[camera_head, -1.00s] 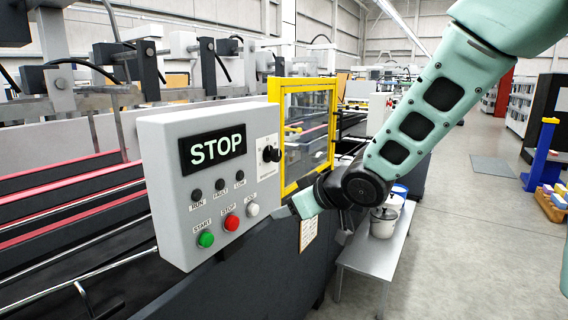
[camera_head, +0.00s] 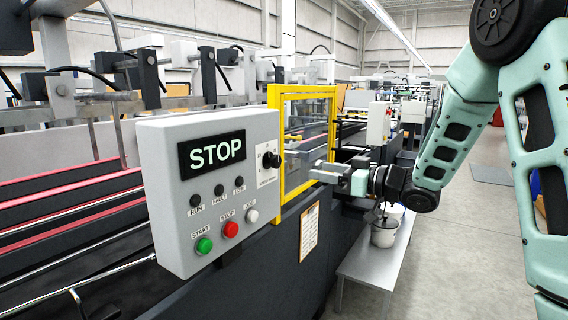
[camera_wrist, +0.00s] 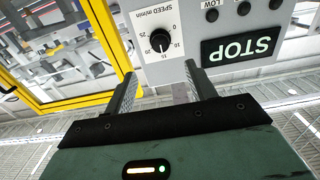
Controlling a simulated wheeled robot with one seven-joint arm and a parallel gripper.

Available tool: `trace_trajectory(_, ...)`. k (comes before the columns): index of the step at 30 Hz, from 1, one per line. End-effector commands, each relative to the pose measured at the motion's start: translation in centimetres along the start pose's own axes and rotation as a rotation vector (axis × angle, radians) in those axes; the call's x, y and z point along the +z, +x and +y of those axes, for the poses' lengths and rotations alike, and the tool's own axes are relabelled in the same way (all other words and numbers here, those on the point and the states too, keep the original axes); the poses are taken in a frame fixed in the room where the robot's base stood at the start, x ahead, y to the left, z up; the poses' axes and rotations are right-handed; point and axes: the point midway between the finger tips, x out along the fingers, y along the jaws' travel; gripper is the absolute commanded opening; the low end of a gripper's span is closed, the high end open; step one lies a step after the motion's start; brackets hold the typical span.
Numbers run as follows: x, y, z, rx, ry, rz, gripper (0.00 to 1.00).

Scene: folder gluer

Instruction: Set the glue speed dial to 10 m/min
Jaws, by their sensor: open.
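The glue speed dial (camera_head: 270,157) is a black knob on the right part of the grey control box's front.
The control box (camera_head: 160,190) has a STOP display (camera_head: 212,153), several small lamps, and green (camera_head: 204,245), red (camera_head: 231,229) and white buttons. A yellow-framed guard (camera_head: 273,100) stands close behind the dial and gripper. Pots (camera_head: 384,235) stand on a low bench below.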

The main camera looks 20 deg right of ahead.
Motion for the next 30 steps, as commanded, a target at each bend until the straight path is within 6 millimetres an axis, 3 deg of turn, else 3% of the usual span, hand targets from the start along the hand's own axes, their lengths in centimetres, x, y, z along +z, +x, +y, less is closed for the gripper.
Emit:
trace_trajectory(9, -0.1, 6.8, -0.2, -0.004, 0.001, 0.000, 0.56)
trace_trajectory(15, -0.1, 10.2, -0.1, -0.001, 0.000, 0.000, 0.56)
trace_trajectory(21, -0.1, 11.9, 0.0, 0.000, 0.000, 0.001, 0.56)
trace_trajectory(30, 0.0, 12.2, 0.0, 0.001, 0.000, 0.000, 0.56)
